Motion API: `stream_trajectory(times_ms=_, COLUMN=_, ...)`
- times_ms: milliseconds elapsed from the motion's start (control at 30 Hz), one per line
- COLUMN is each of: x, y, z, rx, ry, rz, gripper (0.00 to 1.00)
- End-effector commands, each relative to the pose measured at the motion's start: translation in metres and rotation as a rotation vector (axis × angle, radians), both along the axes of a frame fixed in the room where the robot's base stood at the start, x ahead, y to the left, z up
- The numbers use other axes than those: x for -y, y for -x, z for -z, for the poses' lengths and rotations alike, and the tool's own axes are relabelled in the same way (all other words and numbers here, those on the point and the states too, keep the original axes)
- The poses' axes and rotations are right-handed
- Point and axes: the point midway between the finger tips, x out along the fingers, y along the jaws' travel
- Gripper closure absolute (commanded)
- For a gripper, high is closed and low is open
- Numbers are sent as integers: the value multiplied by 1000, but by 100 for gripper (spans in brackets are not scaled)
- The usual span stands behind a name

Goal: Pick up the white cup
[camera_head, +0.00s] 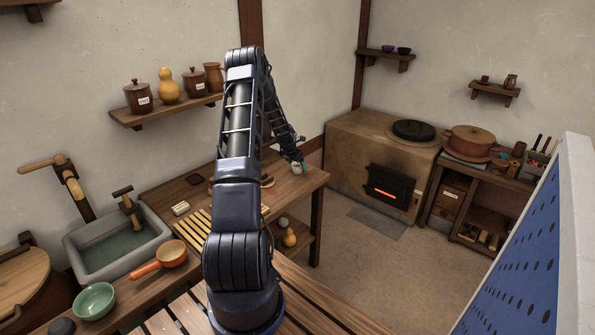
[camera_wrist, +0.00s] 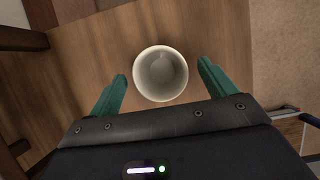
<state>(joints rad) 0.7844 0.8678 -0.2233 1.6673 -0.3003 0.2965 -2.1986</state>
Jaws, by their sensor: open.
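The white cup (camera_wrist: 161,75) stands upright on the wooden table (camera_wrist: 105,58) in the wrist view, its open mouth facing the camera. My gripper (camera_wrist: 162,78) has its two green fingers spread, one on each side of the cup, with a gap on both sides. The cup looks empty. In the head view the cup (camera_head: 297,169) is a small pale shape near the table's far right end, right under my gripper (camera_head: 297,161), which partly hides it.
A sink (camera_head: 78,262), a green bowl (camera_head: 94,300) and an orange ladle (camera_head: 160,261) lie to the left. A slatted yellow rack (camera_head: 193,228) lies nearer on the counter. A stove (camera_head: 350,150) stands beyond the table, and floor lies off the table's right edge.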

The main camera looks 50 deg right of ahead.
Motion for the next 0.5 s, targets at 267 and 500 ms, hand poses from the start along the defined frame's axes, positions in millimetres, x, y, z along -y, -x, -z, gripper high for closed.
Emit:
stream_trajectory(times_ms=267, x=9, y=0, z=18, rx=0, ry=0, rz=0, gripper=17)
stream_trajectory(times_ms=500, x=8, y=0, z=18, rx=0, ry=0, rz=0, gripper=36)
